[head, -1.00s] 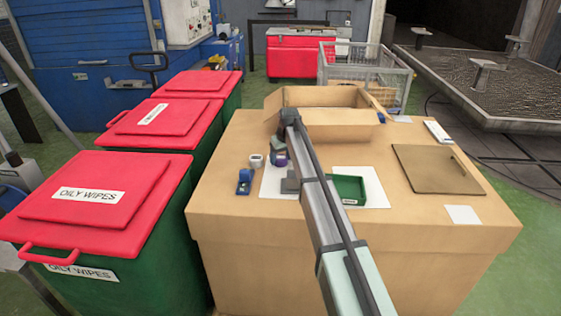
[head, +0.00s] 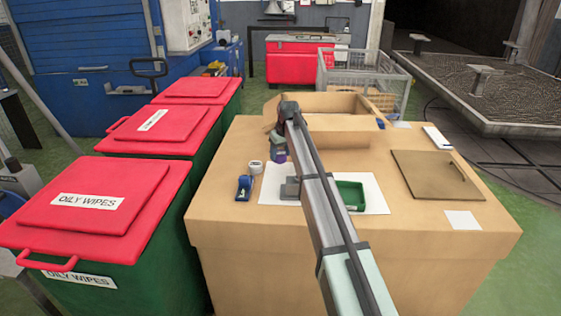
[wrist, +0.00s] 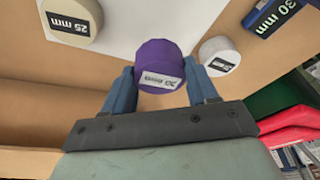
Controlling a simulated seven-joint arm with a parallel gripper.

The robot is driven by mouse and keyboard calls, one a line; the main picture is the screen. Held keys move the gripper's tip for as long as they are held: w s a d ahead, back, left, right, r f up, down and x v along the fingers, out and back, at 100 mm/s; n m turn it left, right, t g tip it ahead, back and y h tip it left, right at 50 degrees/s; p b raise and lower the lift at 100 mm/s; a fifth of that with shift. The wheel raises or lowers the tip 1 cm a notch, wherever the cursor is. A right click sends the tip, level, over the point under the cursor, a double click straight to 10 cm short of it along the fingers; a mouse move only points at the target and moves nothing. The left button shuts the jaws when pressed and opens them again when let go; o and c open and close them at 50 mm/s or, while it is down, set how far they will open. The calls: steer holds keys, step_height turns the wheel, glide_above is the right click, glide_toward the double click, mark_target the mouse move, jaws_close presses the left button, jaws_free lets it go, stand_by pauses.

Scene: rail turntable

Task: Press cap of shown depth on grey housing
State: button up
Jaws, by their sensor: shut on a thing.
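My gripper (wrist: 160,88) is shut on a purple cap (wrist: 160,62), with a blue finger on each side of it. The cap's white label is upside down and I cannot read its number surely. In the head view the purple cap (head: 279,156) hangs at the arm's end, above the back left of the table. A beige cap (wrist: 75,18) marked 25 mm, a white cap (wrist: 220,52) and a blue piece (wrist: 278,14) marked 30 mm stand nearby. A grey block (head: 290,188), probably the housing, sits on the white sheet (head: 268,193), partly hidden by my arm.
A brown board (head: 437,175) and a white card (head: 462,219) lie at the right. Red-lidded bins (head: 95,200) flank the table's left side. The table's front is clear.

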mark_target(280, 151)
step_height(280, 151, up, 4)
steer(key=shift+r, duration=0.1)
steer(key=shift+w+d+r, duration=0.1)
steer(key=shift+d+r, duration=0.1)
steer(key=shift+r, duration=0.1)
steer(key=shift+d+r, duration=1)
steer(key=s+d, duration=0.1)
steer(key=s, duration=0.3)
steer(key=s+d, duration=0.2)
steer(key=s, duration=0.3)
steer(key=s+d+r, duration=0.1)
steer(key=s+d, duration=0.1)
steer(key=s, duration=0.3)
steer(key=shift+d, duration=0.15)
steer(key=shift+s+f, duration=0.1)
steer(key=shift+s, duration=0.2)
steer(key=shift+f, duration=0.15)
steer(key=shift+f, duration=1.75)
